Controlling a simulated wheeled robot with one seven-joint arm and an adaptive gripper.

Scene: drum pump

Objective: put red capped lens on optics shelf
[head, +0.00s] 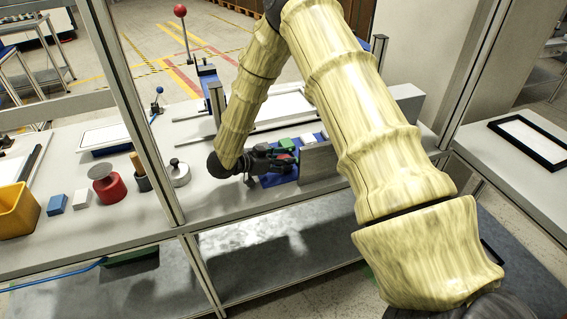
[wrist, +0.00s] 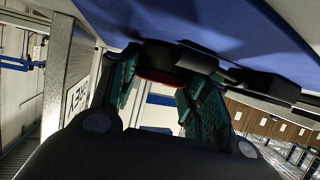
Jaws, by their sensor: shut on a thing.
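My gripper (head: 275,160) is at the blue tray-like surface (head: 272,181) on the workbench, beside a grey upright panel (head: 318,161). In the wrist view its two teal fingers close on the red capped lens (wrist: 162,76), a dark round body with a red rim. A broad blue surface (wrist: 250,40) lies very close to the lens; I cannot tell whether they touch. In the head view a bit of red (head: 286,144) shows by the fingers, and the gripper hides most of the lens. I cannot tell which part is the optics shelf.
A metal weight (head: 179,174), a red round pot (head: 109,187), small blocks and a yellow bin (head: 17,210) stand to the left. A frame post (head: 140,110) rises at the bench's front.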

